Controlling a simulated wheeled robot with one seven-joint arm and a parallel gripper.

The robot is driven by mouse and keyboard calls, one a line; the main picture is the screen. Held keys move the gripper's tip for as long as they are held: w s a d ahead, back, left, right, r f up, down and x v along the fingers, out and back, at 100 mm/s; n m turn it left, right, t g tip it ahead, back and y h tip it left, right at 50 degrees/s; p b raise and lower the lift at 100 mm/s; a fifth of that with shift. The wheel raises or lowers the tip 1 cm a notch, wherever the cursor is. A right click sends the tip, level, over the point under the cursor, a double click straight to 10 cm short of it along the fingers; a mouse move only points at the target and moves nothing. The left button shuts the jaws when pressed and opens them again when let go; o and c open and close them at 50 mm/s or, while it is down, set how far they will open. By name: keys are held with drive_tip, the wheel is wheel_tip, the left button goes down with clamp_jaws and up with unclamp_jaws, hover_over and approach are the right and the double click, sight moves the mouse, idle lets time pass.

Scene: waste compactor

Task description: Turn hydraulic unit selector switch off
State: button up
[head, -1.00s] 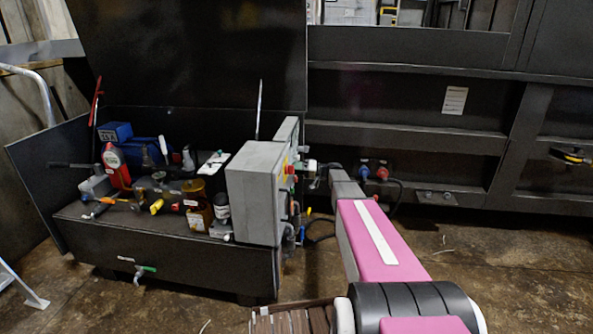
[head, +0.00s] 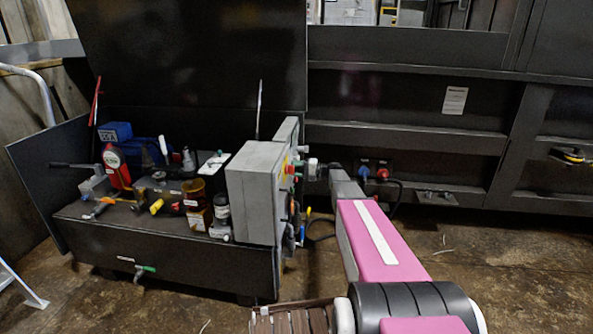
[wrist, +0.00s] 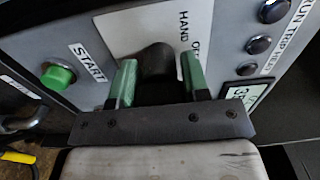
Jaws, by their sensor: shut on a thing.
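The selector switch (wrist: 157,61) is a black knob on a pale plate, with the words HAND and part of OFF printed beyond it in the wrist view. My gripper (wrist: 158,78) has its two green fingers on either side of the knob and is shut on it. The fingers and the gripper bar hide the knob's lower part, and its pointer position cannot be read. In the head view the grey control box (head: 254,195) shows edge-on, and my gripper (head: 300,168) is at its right-hand face, where the switch itself cannot be made out.
A green START button (wrist: 58,76) is left of the switch, and several dark indicators (wrist: 258,45) are to the right. The open black cabinet (head: 165,250) holds bottles and tools. A cable and blue and red sockets (head: 372,173) are behind my arm.

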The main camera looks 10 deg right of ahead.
idle(0.4)
drive_tip(key=o, duration=0.9)
drive_tip(key=shift+d, duration=0.1)
drive_tip(key=v, duration=1)
drive_tip(key=shift+s+d, duration=0.15)
drive_tip(key=shift+d, duration=0.2)
drive_tip(key=shift+d, duration=0.1)
